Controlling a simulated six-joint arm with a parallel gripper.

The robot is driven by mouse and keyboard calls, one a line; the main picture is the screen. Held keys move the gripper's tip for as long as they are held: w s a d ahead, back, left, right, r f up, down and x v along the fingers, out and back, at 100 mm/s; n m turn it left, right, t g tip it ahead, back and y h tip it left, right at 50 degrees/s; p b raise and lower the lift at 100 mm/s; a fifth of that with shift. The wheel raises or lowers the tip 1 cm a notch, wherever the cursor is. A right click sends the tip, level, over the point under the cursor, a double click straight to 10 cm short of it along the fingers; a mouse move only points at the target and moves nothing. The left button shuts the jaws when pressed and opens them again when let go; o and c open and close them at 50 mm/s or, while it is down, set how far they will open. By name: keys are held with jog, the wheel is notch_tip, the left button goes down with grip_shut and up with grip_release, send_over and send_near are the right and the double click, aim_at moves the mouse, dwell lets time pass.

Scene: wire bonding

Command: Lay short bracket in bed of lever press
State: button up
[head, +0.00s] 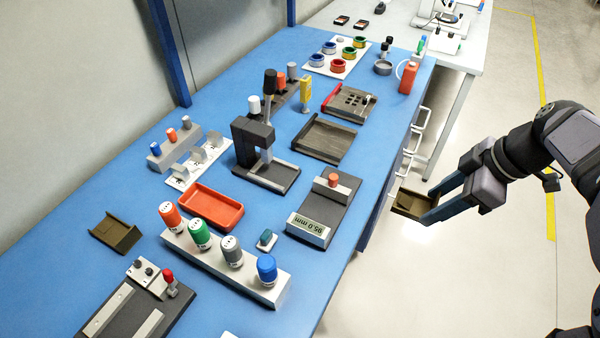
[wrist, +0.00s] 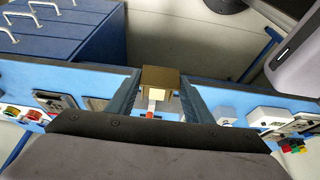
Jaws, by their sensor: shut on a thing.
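My gripper (head: 436,198) is out beyond the table's right edge, over the floor. It is shut on a brown, channel-shaped bracket (head: 411,203). In the wrist view the bracket (wrist: 160,74) sits between the two blue-grey fingers (wrist: 159,95). The lever press (head: 254,140) stands mid-table, with a dark column and a black-knobbed lever standing up. Its bed (head: 283,172) is a light strip on the dark base, and nothing shows lying on it. The bracket is well to the right of the press, apart from it. A similar brown piece (head: 117,236) lies at the table's left.
A gauge reading 95.0 mm (head: 323,212) and a dark tray (head: 322,141) lie between the press and the table edge. A red tray (head: 211,206) and a rack of colored-cap bottles (head: 226,262) stand in front. Drawer handles (head: 411,140) stick out of the table's side.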

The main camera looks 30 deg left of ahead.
jog(key=a+p, duration=0.9)
jog(key=a, duration=2.1)
jog(key=shift+d+f+b, duration=0.1)
jog(key=shift+f+b, duration=2.55)
jog(key=shift+f, duration=0.85)
jog(key=shift+f, duration=0.2)
jog(key=o, duration=1.1)
jog(key=shift+r, duration=0.2)
jog(key=b+v, duration=0.1)
jog(key=v, duration=1.1)
